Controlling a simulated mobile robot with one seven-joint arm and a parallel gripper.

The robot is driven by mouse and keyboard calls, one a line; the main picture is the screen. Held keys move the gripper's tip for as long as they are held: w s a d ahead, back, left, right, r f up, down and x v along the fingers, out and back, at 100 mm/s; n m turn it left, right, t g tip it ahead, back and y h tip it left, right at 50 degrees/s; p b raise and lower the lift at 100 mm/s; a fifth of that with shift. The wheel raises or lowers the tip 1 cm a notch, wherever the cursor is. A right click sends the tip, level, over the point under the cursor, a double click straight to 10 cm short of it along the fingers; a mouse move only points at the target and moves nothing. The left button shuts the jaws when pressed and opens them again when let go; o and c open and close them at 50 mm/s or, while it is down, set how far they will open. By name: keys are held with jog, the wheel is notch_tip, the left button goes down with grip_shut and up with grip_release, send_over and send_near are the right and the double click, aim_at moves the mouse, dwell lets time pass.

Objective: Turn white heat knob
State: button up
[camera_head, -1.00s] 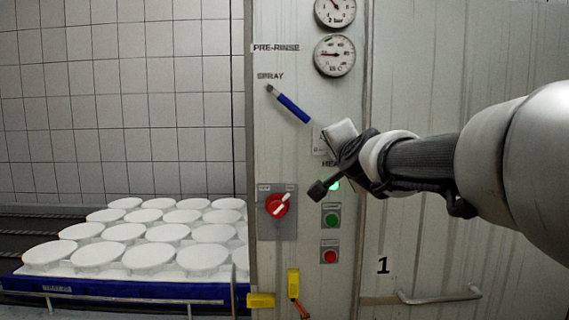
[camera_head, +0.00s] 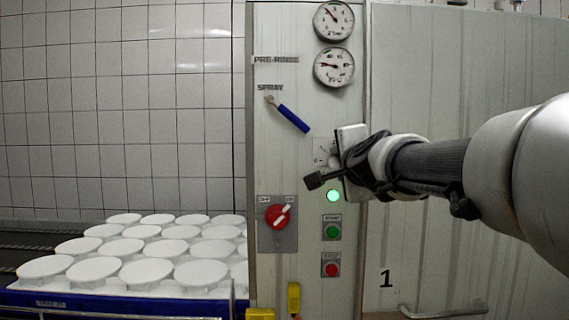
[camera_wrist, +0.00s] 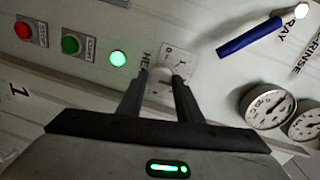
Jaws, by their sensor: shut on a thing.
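The white heat knob (camera_wrist: 160,76) sits on a small marked plate (camera_wrist: 177,59) on the panel, with part of the word "HEAT" beside it. In the head view the plate (camera_head: 321,150) shows just left of my gripper, which hides most of the knob. My gripper (camera_wrist: 160,82) has its two dark fingers on either side of the knob, shut on it. In the head view my gripper (camera_head: 338,160) reaches in from the right against the panel.
Nearby on the panel are a blue spray lever (camera_head: 293,118), a lit green lamp (camera_head: 333,196), a green button (camera_head: 333,232), a red button (camera_head: 331,269), a red rotary switch (camera_head: 278,216) and two gauges (camera_head: 333,67). White moulds (camera_head: 202,272) stand on a blue-edged tray at left.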

jog(key=o, duration=1)
jog(key=shift+o, duration=0.2)
jog(key=s+r+p, duration=0.1)
jog(key=s+p, duration=0.2)
jog(key=s, duration=1.4)
jog(key=shift+s+r, duration=0.2)
jog(key=shift+r, duration=0.15)
